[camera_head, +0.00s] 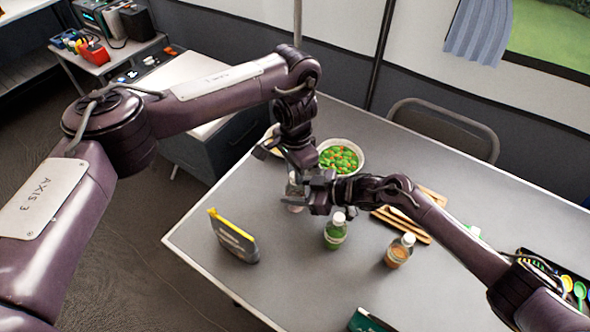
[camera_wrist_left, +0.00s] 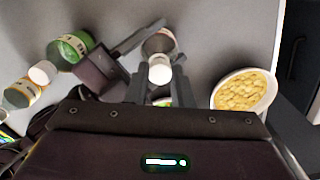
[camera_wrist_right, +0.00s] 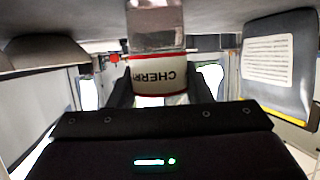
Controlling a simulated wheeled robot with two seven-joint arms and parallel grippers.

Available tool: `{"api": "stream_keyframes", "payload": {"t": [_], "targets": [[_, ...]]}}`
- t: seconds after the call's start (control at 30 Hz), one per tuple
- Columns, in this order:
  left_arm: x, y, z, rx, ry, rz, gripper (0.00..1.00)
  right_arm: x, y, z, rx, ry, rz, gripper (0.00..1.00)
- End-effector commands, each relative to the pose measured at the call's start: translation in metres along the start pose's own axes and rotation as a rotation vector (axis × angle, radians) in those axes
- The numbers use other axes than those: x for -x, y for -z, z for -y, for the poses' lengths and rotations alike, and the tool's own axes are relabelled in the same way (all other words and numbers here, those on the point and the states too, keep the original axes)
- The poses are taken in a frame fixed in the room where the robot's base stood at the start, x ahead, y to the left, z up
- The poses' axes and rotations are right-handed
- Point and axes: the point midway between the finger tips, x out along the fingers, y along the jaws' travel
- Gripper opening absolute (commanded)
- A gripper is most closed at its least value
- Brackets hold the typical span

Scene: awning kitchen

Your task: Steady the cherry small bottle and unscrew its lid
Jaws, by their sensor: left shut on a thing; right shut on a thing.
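The cherry small bottle (camera_head: 294,189) is clear with a red-edged white label, mostly hidden by my grippers in the head view. In the right wrist view the label (camera_wrist_right: 160,76) reads CHERRY upside down. My right gripper (camera_wrist_right: 160,92) is shut on the bottle's body from the side. In the left wrist view the white lid (camera_wrist_left: 160,70) sits on the bottle. My left gripper (camera_wrist_left: 160,82) comes from above, shut with its fingers on both sides of the lid. I cannot tell whether the bottle touches the table.
A green bottle (camera_head: 335,232) and an orange-brown bottle (camera_head: 399,251) stand near my right arm. A yellow-topped pouch (camera_head: 233,237) stands at the left. A bowl of green and orange pieces (camera_head: 341,157) is behind. Wooden pieces (camera_head: 402,224) lie right. The table's front left (camera_head: 260,285) is clear.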

Motion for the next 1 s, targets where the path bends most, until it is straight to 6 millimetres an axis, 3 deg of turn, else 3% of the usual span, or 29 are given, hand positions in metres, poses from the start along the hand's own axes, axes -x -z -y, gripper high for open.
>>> {"api": "stream_keyframes", "payload": {"t": [0.4, 0.77, 1.0], "targets": [[0.015, 0.0, 0.001, 0.0, 0.003, 0.0, 0.0, 0.0, -0.001, 0.0, -0.001, 0.0, 0.002, 0.0], [0.017, 0.0, 0.0, 0.0, 0.001, 0.0, 0.0, 0.0, -0.001, 0.0, -0.001, 0.0, 0.001, 0.0], [0.043, 0.001, 0.001, -0.002, 0.005, -0.002, 0.0, 0.0, -0.001, 0.0, -0.001, 0.0, 0.001, 0.0]]}}
